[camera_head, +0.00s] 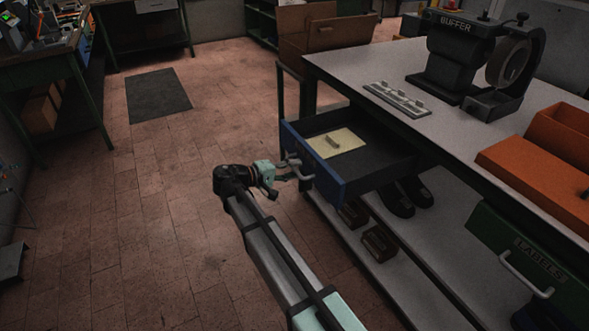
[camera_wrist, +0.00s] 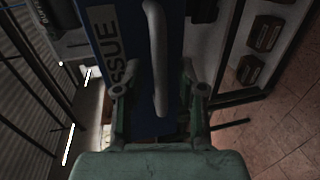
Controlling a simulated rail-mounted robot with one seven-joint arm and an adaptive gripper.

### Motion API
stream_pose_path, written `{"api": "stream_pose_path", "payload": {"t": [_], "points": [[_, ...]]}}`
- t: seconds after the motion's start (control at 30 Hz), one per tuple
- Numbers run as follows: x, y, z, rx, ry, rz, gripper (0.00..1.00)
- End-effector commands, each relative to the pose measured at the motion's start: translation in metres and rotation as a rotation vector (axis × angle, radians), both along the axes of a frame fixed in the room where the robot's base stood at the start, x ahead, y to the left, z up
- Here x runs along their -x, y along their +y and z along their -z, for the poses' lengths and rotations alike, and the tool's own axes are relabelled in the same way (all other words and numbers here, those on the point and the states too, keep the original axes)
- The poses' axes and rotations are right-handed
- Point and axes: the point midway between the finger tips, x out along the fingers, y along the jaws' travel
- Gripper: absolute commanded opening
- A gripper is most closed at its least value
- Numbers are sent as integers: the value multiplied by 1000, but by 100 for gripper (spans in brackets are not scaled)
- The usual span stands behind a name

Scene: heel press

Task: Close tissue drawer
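The tissue drawer (camera_head: 362,182) is pulled out from under the workbench. Its blue front also shows in the wrist view (camera_wrist: 108,42), with part of a "TISSUE" label. The drawer's grey bar handle (camera_wrist: 156,55) runs lengthwise between my fingers. A pale yellow sheet or pad (camera_head: 337,142) with a small dark item on it lies inside the drawer. My gripper (camera_head: 291,172) is at the outer side of the drawer front, by the handle. In the wrist view my gripper (camera_wrist: 160,92) is open, one finger each side of the handle, with gaps between. Contact with the drawer front cannot be told.
The workbench (camera_head: 400,107) bears a buffer machine (camera_head: 455,55), a grey rack (camera_head: 397,98) and an orange box (camera_head: 545,160). A green "LABELS" drawer (camera_head: 530,255) is at the right. The lower shelf (camera_head: 395,275) holds shoes and brown blocks.

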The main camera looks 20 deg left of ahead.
Motion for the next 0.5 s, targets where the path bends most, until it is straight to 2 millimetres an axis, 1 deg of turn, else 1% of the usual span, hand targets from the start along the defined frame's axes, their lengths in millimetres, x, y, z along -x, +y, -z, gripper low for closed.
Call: {"api": "stream_pose_path", "payload": {"t": [0.13, 0.43, 0.47, 0.5], "points": [[-6, -5, 2, 0, 0, -1, 39], [-7, -6, 2, 0, 0, -1, 39], [-7, -6, 2, 0, 0, -1, 29], [-7, -6, 2, 0, 0, -1, 14]]}}
